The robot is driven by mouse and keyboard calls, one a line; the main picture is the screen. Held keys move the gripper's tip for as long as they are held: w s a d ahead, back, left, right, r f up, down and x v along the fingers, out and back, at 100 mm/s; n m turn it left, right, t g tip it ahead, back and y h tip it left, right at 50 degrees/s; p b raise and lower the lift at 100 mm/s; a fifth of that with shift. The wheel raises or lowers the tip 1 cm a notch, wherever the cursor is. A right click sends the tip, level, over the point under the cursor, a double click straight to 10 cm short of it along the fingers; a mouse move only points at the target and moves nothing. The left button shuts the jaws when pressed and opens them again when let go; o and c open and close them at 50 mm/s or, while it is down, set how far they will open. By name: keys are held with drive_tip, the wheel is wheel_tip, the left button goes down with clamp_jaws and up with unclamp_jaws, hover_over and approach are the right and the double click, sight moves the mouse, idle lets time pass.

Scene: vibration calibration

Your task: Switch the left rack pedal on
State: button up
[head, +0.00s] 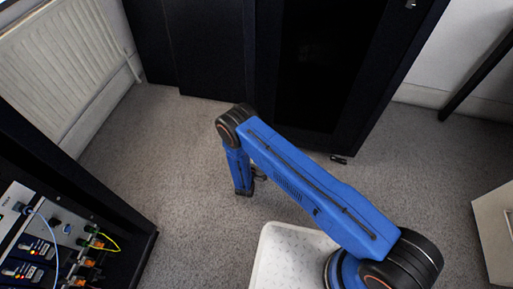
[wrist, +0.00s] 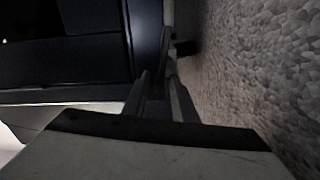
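An open equipment rack (head: 100,200) stands at the lower left of the head view. Its instrument modules (head: 28,247) carry blue parts, orange connectors and cables. I cannot pick out a pedal on it for sure. My gripper (head: 258,175) is at the end of my blue arm, over the carpet right of the rack and apart from it. It is mostly hidden behind the arm's end. In the wrist view the dark gripper fingers (wrist: 161,88) lie close together, with nothing clearly held. Their gap is too dark to judge.
A tall black cabinet (head: 320,65) stands at the back, with dark panels to its left. A white radiator (head: 60,65) is on the left wall. A pale cabinet (head: 495,235) is at the right. Grey carpet (head: 160,150) is clear between rack and arm.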

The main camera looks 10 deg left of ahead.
clamp_jaws()
drive_tip(key=shift+a+f+n, duration=0.1)
drive_tip(key=shift+f+n, duration=0.25)
drive_tip(key=shift+n, duration=0.8)
drive_tip(key=shift+a+f+n, duration=0.1)
drive_tip(key=shift+f+n, duration=0.2)
drive_tip(key=shift+n, duration=0.85)
unclamp_jaws()
drive_tip(key=shift+s, duration=0.1)
